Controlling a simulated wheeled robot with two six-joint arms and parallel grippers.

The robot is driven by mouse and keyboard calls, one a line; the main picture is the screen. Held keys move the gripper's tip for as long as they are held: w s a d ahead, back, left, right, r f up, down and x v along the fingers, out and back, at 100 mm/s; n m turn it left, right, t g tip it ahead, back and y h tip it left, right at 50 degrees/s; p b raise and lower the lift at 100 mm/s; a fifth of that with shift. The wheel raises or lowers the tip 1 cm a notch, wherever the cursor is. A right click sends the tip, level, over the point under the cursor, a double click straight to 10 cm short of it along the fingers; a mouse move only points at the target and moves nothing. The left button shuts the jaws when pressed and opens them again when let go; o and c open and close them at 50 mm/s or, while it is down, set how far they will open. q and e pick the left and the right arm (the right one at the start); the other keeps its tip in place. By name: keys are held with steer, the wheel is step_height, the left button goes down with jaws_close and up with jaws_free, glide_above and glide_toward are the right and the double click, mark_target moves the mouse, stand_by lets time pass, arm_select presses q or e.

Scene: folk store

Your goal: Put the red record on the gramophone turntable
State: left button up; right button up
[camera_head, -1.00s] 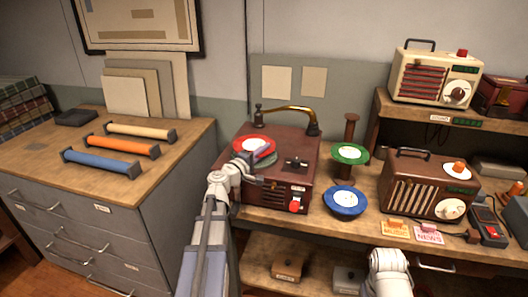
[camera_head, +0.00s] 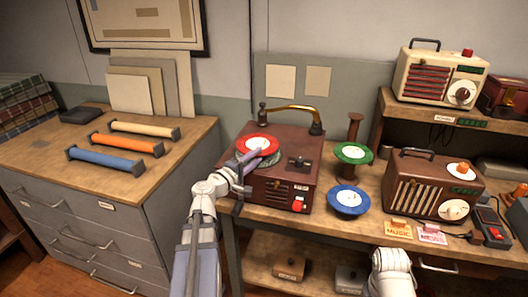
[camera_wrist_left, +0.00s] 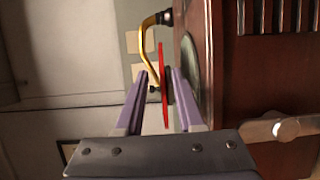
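The red record (camera_head: 258,143), with a white label, lies flat over the grey-green turntable (camera_head: 268,160) on the dark red gramophone (camera_head: 283,178). In the left wrist view the record (camera_wrist_left: 164,60) shows edge-on, with a dark hub between it and the turntable (camera_wrist_left: 189,58). A small gap shows between record and turntable. My left gripper (camera_head: 250,157) is at the record's near left edge. In the wrist view its fingers (camera_wrist_left: 160,80) are spread apart, one on each side of the record's plane, with room around it. My right gripper is out of view.
A brass tone arm (camera_head: 292,109) arches behind the record. A green record (camera_head: 352,153) on a spool and a blue record (camera_head: 348,201) stand to the right, beside a brown radio (camera_head: 425,188). A grey cabinet (camera_head: 100,225) stands at left.

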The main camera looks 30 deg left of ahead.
arm_select(q)
steer(key=s, duration=0.5)
steer(key=shift+a, duration=0.35)
stand_by(1.7)
